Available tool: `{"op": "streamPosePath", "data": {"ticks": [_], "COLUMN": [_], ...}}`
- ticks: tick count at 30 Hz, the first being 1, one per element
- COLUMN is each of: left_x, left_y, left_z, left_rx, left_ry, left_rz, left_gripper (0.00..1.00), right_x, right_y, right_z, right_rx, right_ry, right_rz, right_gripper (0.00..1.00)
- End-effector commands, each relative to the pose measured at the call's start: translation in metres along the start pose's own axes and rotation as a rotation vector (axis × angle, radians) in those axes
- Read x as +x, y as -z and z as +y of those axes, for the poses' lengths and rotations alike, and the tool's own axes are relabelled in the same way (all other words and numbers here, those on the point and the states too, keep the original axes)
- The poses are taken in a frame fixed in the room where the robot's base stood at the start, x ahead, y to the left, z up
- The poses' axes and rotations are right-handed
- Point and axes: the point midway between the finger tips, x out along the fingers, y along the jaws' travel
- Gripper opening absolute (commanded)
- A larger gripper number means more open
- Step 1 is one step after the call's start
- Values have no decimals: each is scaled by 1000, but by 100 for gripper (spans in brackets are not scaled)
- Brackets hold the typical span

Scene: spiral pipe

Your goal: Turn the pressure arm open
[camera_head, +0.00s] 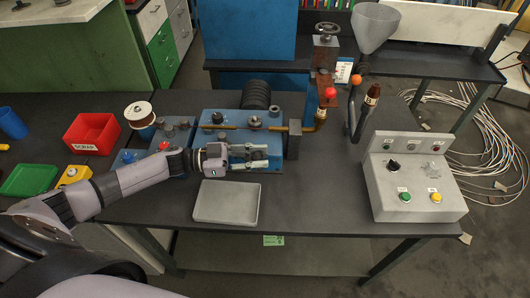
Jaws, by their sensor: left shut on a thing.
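My left gripper (262,157) reaches in from the left over the front of the blue machine (206,119). Its pale fingers are shut on a small part there, which appears to be the pressure arm. The fingers hide most of this part, so its angle cannot be told. Behind the gripper a brass-coloured rod (238,127) runs across the machine, with a dark upright block (294,140) to the gripper's right. My right gripper is not in view.
A grey tray (226,218) lies just in front of the gripper. A control box (408,190) stands at right. A red scrap bin (91,134) and a copper spool (139,113) are at left. A funnel (375,25) and a red-ball lever (330,93) rise behind.

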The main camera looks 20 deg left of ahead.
Motion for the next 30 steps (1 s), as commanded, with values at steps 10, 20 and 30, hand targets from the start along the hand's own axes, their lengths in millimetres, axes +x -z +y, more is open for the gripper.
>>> {"op": "streamPosePath", "data": {"ticks": [10, 20, 30], "left_x": [-20, -25, -25], "left_y": [-2, 0, 0], "left_z": [14, 18, 18], "left_rx": [3, 1, 1], "left_ry": [-163, -202, -203], "left_rz": [0, 0, 0], "left_gripper": [0, 0, 28], "right_x": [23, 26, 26], "right_y": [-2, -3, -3], "right_z": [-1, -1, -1], "right_rx": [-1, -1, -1], "right_ry": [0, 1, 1], "right_rz": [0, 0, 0], "right_gripper": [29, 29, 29]}}
